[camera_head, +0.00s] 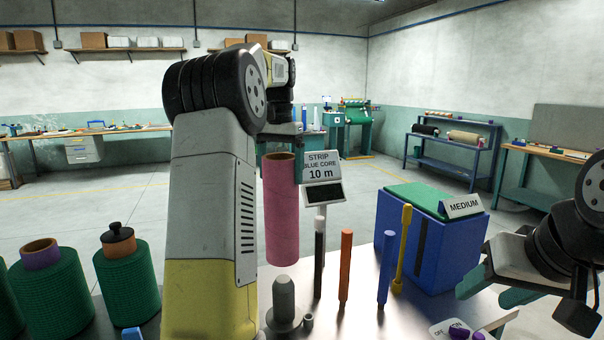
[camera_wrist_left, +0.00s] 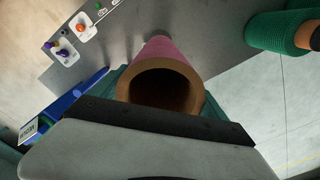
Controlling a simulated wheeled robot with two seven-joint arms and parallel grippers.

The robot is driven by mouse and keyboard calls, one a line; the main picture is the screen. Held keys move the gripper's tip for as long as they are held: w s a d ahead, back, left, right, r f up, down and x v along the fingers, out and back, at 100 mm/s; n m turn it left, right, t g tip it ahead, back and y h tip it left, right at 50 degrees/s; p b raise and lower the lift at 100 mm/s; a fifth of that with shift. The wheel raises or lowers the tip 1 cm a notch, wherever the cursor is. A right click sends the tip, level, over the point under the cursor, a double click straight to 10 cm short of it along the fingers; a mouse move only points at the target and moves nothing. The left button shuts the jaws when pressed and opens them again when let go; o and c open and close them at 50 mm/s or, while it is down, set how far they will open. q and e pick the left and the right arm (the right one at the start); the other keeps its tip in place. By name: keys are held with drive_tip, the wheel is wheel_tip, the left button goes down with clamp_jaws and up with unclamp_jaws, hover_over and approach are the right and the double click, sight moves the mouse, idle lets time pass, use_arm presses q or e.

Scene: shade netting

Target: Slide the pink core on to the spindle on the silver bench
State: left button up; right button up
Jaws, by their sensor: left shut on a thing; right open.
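The pink core (camera_head: 281,212) hangs upright in my left gripper (camera_head: 296,160), which is shut on it near its top end. The spindle (camera_head: 284,298) is a short grey post with a rounded top on a round base on the silver bench (camera_head: 375,318). In the head view the core's lower end shows just above the spindle's tip, with a small gap; the depth between them is hard to tell. My right gripper (camera_head: 494,289) is open and empty at the right.
Black, orange, blue and yellow upright rods (camera_head: 345,268) stand right of the spindle. Behind them are a blue box (camera_head: 450,250) with a green top and a sign reading "STRIP BLUE CORE 10 m" (camera_head: 320,165). Green netting rolls (camera_head: 128,283) stand at the left. A switch panel (camera_head: 452,329) lies front right.

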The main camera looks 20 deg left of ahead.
use_arm(q)
drive_tip(key=shift+f, duration=0.1)
idle(0.3)
wheel_tip(320, 180, down, 20)
drive_tip(key=shift+f, duration=0.25)
idle(1.9)
drive_tip(key=o, duration=1.9)
drive_tip(key=shift+o, duration=0.2)
